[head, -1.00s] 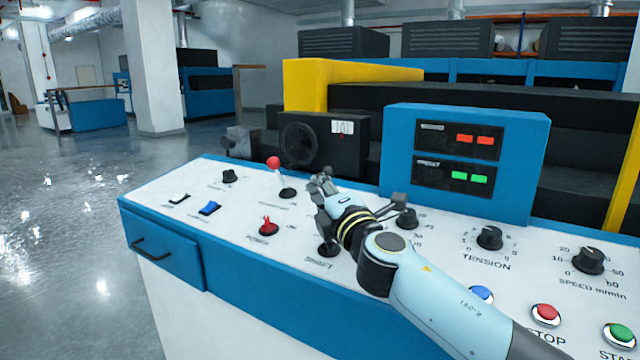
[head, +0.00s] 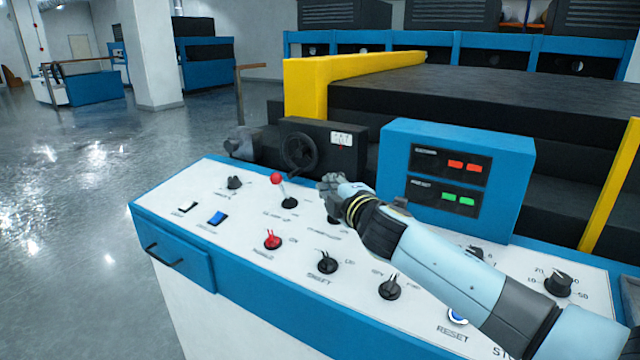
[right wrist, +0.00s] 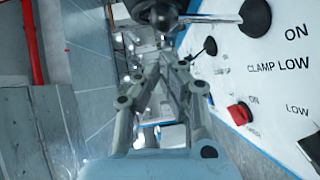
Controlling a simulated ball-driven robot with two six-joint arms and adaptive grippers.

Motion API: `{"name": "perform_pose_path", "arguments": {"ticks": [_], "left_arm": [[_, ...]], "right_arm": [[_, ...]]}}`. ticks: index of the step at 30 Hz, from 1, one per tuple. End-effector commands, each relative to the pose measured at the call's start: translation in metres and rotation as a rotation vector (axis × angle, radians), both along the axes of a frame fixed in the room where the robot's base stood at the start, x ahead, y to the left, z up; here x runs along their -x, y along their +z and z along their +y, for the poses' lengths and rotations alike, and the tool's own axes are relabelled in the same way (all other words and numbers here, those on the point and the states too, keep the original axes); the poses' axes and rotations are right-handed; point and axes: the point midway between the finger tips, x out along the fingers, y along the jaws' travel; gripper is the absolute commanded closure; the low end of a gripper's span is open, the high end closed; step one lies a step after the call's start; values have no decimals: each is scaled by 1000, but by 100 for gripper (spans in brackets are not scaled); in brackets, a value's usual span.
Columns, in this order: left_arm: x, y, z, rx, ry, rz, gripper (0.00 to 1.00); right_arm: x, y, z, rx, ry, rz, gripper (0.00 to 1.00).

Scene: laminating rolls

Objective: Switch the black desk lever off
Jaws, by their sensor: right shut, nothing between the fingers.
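The black desk lever's round base (head: 333,219) is mostly hidden behind my right gripper (head: 329,185) in the head view. In the right wrist view, what looks like this lever has a black ball (right wrist: 155,12) at the top edge, with a rod running right to a black disc beside the word ON. My right gripper (right wrist: 165,68) is shut and empty, its fingers just below that ball in the picture. I cannot tell whether they touch. The lever's exact tilt is hard to judge. My left gripper is not in view.
A red-ball lever (head: 277,179) stands just left of the gripper. A red switch (head: 272,241) and black toggles (head: 327,263) are nearer on the white panel. A black handwheel (head: 299,152) and blue display box (head: 458,178) stand behind. Air above the panel's left is free.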

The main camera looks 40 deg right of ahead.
Motion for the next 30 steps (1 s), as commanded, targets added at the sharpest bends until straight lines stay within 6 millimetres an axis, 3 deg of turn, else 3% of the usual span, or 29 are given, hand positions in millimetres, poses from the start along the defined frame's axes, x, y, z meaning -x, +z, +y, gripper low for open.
{"name": "perform_pose_path", "arguments": {"ticks": [2, 12, 30], "left_arm": [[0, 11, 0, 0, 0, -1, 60], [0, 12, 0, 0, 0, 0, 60], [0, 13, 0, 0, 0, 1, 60]], "right_arm": [[-2, 5, -6, -19, -1, 10, 100], [-9, 6, -22, -17, 0, 7, 100], [-11, 8, -26, -15, -1, 7, 100]]}}
